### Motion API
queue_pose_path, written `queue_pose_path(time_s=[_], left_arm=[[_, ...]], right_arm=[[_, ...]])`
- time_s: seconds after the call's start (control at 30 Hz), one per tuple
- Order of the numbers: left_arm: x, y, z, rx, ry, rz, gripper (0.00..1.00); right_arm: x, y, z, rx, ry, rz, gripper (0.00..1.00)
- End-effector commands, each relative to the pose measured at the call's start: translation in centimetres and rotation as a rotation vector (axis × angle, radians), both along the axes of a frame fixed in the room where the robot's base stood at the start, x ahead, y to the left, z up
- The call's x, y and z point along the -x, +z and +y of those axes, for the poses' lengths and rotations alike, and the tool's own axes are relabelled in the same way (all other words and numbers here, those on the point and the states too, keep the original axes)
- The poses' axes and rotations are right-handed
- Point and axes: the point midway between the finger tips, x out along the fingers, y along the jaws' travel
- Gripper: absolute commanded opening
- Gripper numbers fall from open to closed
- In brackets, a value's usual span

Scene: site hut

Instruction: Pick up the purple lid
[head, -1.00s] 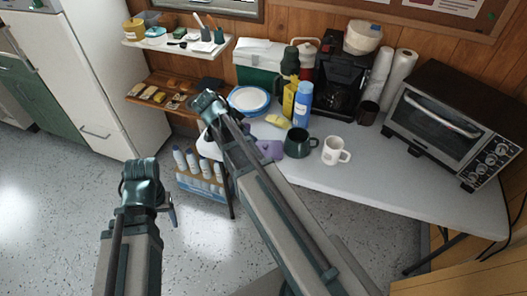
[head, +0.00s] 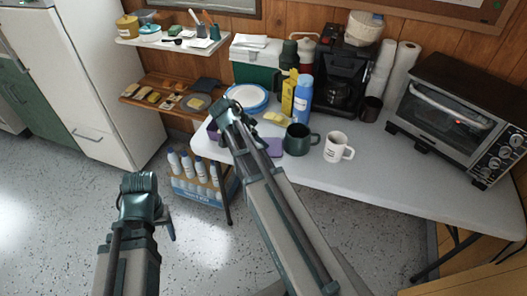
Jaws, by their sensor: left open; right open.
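The purple lid (head: 272,147) lies flat on the white table, left of the dark green mug (head: 298,139). My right forearm covers part of it. Another purple patch (head: 213,131) shows left of my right wrist; I cannot tell what it belongs to. My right gripper (head: 229,116) is over the table's left end, up and left of the visible lid; it is open, with its fingers mostly hidden by the wrist. My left gripper (head: 150,205) is open and empty over the floor, left of the table.
A blue-rimmed plate (head: 247,97), yellow item (head: 275,118), blue bottle (head: 303,99) and white mug (head: 337,147) stand near the lid. A coffee maker (head: 345,75) and toaster oven (head: 457,110) are farther right. A bottle crate (head: 203,190) stands on the floor. The table's front right is clear.

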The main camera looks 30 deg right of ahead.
Motion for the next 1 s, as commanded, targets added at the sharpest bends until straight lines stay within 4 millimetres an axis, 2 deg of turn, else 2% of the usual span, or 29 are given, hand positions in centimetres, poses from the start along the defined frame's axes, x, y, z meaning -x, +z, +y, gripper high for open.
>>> queue_pose_path(time_s=[0.03, 0.13, 0.43, 0.77, 1.0], left_arm=[[0.0, -1.3, -0.01, 0.0, 0.0, 0.0, 0.66], [0.0, -2.12, 0.0, 0.0, 0.0, 0.0, 0.66], [0.0, -2.06, 0.0, 0.0, 0.0, 0.0, 0.66], [0.0, -2.06, 0.0, 0.0, 0.0, 0.0, 0.66], [0.0, -2.06, 0.0, 0.0, 0.0, 0.0, 0.66]], right_arm=[[-0.01, -1.29, -0.43, 0.0, -0.001, -0.001, 0.61], [-0.13, -2.13, -1.06, 0.0, -0.001, -0.001, 0.61], [-0.14, -2.06, -1.3, 0.0, 0.001, -0.001, 0.59], [-0.14, -2.06, -1.29, 0.0, 0.001, -0.001, 0.0], [-0.14, -2.06, -1.29, 0.0, 0.001, -0.001, 0.0]])
